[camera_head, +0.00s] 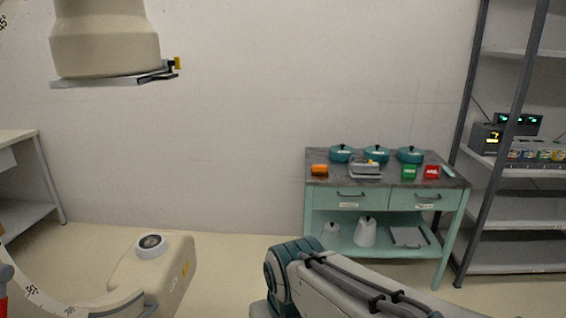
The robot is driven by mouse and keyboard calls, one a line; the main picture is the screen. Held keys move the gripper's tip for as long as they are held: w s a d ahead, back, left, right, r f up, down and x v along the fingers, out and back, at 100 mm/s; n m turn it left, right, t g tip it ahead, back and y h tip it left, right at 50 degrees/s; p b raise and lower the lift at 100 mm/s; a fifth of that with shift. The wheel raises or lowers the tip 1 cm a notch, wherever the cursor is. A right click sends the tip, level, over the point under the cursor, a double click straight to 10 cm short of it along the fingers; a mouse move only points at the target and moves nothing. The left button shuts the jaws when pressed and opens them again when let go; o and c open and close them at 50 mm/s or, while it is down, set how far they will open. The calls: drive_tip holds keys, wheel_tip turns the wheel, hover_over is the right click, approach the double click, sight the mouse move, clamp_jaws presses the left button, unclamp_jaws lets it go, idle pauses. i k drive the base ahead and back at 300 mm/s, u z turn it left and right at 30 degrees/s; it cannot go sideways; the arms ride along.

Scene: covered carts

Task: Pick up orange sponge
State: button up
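The orange sponge (319,170) is a small orange block on the left front part of the grey top of a teal cart (390,196). It lies near the cart's left edge, with free top around it. My arm shows at the bottom centre as grey and teal links, well in front of the cart. My gripper is outside the picture, so its state and place are hidden.
A metal shelf rack (520,210) stands at right. A white table (22,140) is at far left.

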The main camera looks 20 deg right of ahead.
sight(317, 169)
drive_tip(key=i, duration=2.75)
drive_tip(key=z, duration=1.55)
drive_tip(key=i, duration=1)
drive_tip(key=u, duration=0.05)
